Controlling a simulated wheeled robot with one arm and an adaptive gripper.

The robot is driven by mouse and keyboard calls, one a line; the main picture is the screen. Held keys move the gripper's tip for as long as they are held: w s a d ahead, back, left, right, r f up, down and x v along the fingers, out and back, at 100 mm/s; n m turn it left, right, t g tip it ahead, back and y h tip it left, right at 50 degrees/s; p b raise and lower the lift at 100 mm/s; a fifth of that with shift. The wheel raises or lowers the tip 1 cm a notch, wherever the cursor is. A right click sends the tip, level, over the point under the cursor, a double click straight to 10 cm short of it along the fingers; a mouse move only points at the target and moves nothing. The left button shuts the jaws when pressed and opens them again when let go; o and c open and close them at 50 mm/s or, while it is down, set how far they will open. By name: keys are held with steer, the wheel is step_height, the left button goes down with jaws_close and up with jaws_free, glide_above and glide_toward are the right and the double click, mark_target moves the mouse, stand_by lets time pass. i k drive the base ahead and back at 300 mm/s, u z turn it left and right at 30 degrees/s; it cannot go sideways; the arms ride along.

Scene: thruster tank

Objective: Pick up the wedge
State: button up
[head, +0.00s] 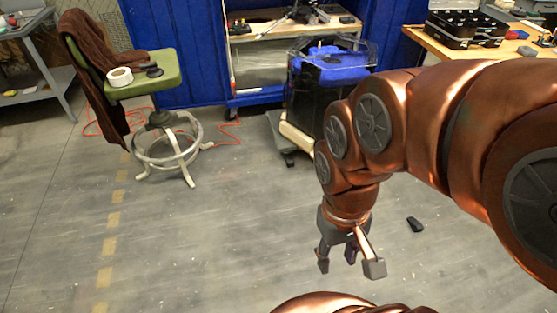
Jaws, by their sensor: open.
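A small dark, elongated object lies on the grey floor to the right of my gripper; it looks like the wedge (415,224), though it is too small to make out its exact shape. My gripper (348,267) hangs at the end of my copper-coloured arm, fingers pointing down, in the lower middle of the head view. Its fingers are spread open, with nothing between them. In the picture the gripper is left of and a little below the dark object, apart from it.
A green chair (150,88) with a brown cloth and a white tape roll (119,77) stands at left. A black bin with a blue lid (328,63) stands behind my arm. A wooden workbench (440,46) is at upper right. The floor at centre-left is clear.

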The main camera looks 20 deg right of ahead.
mark_target(290, 162)
steer(key=u, duration=0.6)
steer(key=i, duration=2.8)
steer(key=z, duration=1.3)
steer(key=i, duration=0.5)
steer(key=z, duration=0.45)
